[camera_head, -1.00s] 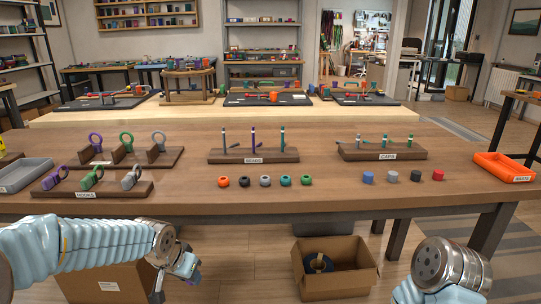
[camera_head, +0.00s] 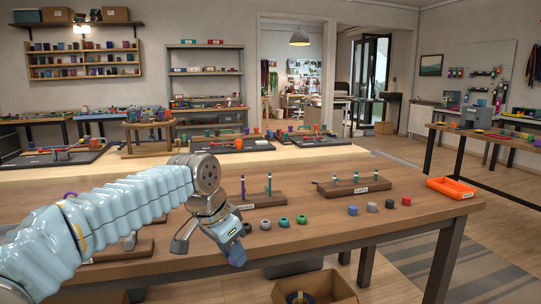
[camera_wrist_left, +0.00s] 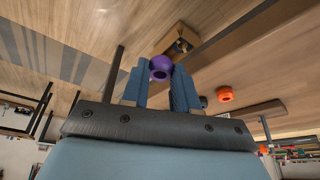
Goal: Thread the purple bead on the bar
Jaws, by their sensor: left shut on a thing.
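The purple bead (camera_wrist_left: 160,68) is held between the blue fingers of my left gripper (camera_wrist_left: 161,74), seen in the left wrist view. In the head view this gripper (camera_head: 236,252) points down at the table's front edge, and the bead is not clear there. The rack labelled BEADS (camera_head: 258,200) stands behind it. A purple-banded upright bar (camera_head: 242,188) and a teal-topped one (camera_head: 269,184) show on the rack. The rack's left end is hidden by my arm. The gripper is in front of the rack and apart from the bars. My right gripper is out of view.
Grey (camera_head: 265,224), teal (camera_head: 283,222) and green beads lie right of my gripper. An orange bead (camera_wrist_left: 225,94) shows in the left wrist view. The CAPS rack (camera_head: 355,188), several caps and an orange tray (camera_head: 452,188) are farther right.

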